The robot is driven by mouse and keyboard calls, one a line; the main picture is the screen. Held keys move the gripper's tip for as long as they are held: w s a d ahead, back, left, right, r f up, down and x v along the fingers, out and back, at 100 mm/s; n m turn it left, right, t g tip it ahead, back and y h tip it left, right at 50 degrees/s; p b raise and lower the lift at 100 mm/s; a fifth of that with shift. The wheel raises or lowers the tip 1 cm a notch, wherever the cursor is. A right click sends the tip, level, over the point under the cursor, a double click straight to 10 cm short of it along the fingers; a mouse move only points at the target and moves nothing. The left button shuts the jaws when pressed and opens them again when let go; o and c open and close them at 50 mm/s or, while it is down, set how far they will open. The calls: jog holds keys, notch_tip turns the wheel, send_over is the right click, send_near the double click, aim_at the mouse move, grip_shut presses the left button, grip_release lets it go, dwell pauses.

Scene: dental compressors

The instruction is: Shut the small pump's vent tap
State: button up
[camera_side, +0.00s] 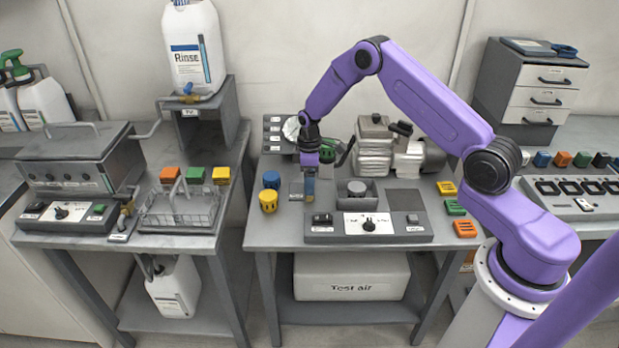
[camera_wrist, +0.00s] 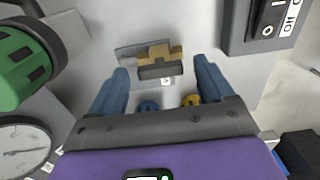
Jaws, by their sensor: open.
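The vent tap (camera_wrist: 160,53) is a small brass fitting on a grey plate, in the wrist view. Its dark bar handle (camera_wrist: 160,71) lies crosswise in the picture, along the brass body, with a small white label under it. My gripper (camera_wrist: 161,66) is open, its blue fingers on either side of the handle with gaps on both sides. In the side view my gripper (camera_side: 309,190) points down at the middle bench's left part and hides most of the tap. I cannot tell how high the fingertips are above it.
A green knob (camera_wrist: 20,65) and a round gauge (camera_wrist: 22,145) are close on the wrist view's left. A switch box (camera_wrist: 262,22) is at upper right. In the side view, blue and yellow knobs (camera_side: 269,201) stand left of my gripper, and a control panel (camera_side: 340,233) lies in front.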

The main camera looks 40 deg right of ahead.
jog(key=c, duration=1)
jog(key=shift+c, duration=0.2)
jog(key=shift+m, duration=0.3)
jog(key=m, duration=1.3)
jog(key=shift+m, duration=2.1)
